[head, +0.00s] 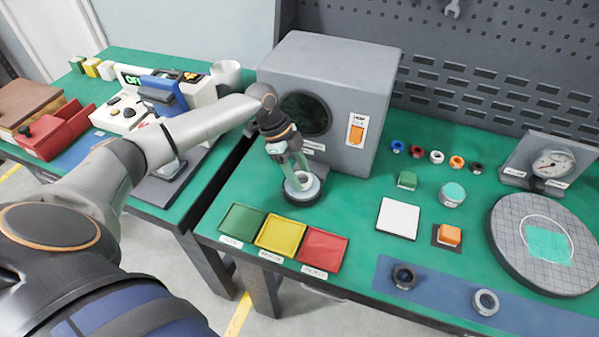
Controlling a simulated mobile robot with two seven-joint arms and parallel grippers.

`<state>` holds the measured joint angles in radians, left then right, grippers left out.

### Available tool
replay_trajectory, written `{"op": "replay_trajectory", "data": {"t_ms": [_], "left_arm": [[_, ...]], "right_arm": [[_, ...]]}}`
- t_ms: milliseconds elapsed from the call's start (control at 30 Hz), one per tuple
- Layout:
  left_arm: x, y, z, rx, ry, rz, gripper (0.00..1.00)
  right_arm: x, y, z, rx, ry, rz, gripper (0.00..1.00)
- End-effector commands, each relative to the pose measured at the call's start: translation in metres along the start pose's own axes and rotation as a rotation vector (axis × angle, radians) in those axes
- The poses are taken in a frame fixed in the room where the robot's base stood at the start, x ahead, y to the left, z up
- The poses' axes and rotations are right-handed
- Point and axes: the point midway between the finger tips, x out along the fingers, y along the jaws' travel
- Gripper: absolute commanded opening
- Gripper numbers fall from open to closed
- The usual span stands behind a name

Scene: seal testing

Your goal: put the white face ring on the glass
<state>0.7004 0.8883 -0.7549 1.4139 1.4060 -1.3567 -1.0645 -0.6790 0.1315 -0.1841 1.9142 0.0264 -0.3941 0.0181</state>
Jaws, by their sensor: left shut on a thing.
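My left gripper (298,176) points down in front of the grey lamp box and is shut on a pale, whitish ring (308,190). The ring is at or just above a dark round base (303,201); I cannot tell if they touch. No glass shows clearly there, and the fingers and ring cover the base's top. On the blue strip at the front lie a dark ring (403,276) and a light grey ring (486,302). My right gripper is not in view.
The grey box (330,85) with a round dark window stands close behind the gripper. Green, yellow (281,236) and red trays lie in front. A white square pad (398,218), a round grooved plate (520,275) and a dial gauge (552,163) are to the right.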

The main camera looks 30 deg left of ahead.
Motion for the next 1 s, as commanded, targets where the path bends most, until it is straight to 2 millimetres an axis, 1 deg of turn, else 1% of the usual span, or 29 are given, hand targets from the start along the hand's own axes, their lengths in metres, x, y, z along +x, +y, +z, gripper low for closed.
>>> {"op": "replay_trajectory", "data": {"t_ms": [133, 167, 400, 633, 767, 867, 1000], "left_arm": [[0.004, 0.0, 0.001, 0.0, 0.001, 0.0, 0.0], [0.003, 0.0, 0.001, 0.0, 0.0, 0.0, 0.6], [0.003, 0.0, 0.001, 0.0, 0.0, 0.0, 0.87], [0.002, 0.0, 0.001, 0.0, 0.0, 0.0, 0.87], [-0.005, -0.001, 0.0, -0.001, 0.0, -0.002, 0.87], [-0.02, -0.001, 0.001, 0.0, -0.001, -0.003, 0.87], [-0.051, -0.001, 0.0, 0.001, -0.001, -0.005, 0.87]], "right_arm": [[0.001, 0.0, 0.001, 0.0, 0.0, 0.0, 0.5], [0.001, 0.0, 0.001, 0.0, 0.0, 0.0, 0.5], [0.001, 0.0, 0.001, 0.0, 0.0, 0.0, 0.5], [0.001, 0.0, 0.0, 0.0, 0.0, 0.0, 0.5], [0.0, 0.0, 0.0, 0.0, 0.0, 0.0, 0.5], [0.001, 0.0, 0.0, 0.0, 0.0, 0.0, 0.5], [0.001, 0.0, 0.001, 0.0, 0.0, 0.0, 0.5]]}}
